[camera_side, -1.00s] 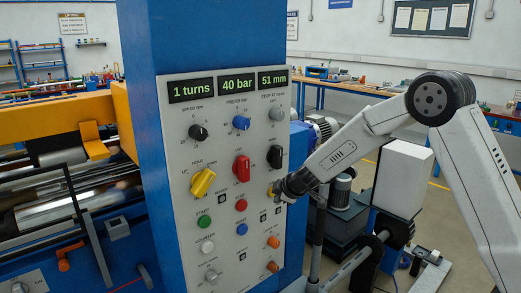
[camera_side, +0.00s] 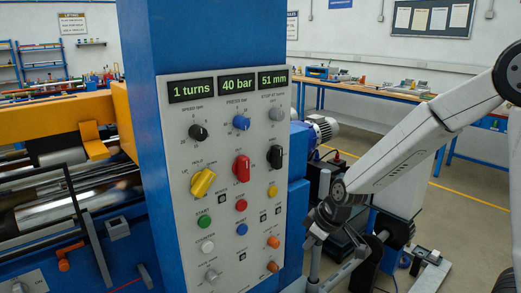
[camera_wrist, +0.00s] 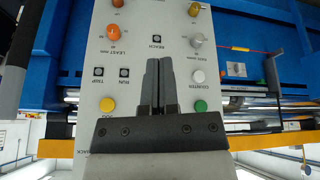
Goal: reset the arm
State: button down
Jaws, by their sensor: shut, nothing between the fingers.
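My gripper (camera_side: 312,238) is in the side view, just right of the lower right edge of the control panel (camera_side: 180,150). It appears small and dark there and its fingers are hard to make out. In the wrist view my gripper (camera_wrist: 158,62) shows its two grey fingers pressed together with nothing between them. They point over the panel, which is upside down there. The yellow button (camera_side: 272,191) is uncovered; it also shows in the wrist view (camera_wrist: 106,104). The displays (camera_side: 237,86) read 1 turns, 40 bar and 51 mm.
The panel carries a yellow knob (camera_side: 203,182), a red knob (camera_side: 241,168), a black knob (camera_side: 275,156) and a green button (camera_side: 204,222). The blue column (camera_side: 210,35) and the winder's rollers (camera_side: 75,200) stand left. A workbench (camera_side: 345,88) is behind. Open floor lies right.

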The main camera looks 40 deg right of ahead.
jog(key=s+f+m+g, duration=0.1)
jog(key=s+m+g, duration=0.1)
jog(key=s, duration=0.8)
jog(key=shift+s+f+m+h, duration=0.25)
jog(key=shift+m+h, duration=0.15)
jog(key=shift+m, duration=0.3)
dwell(0.4)
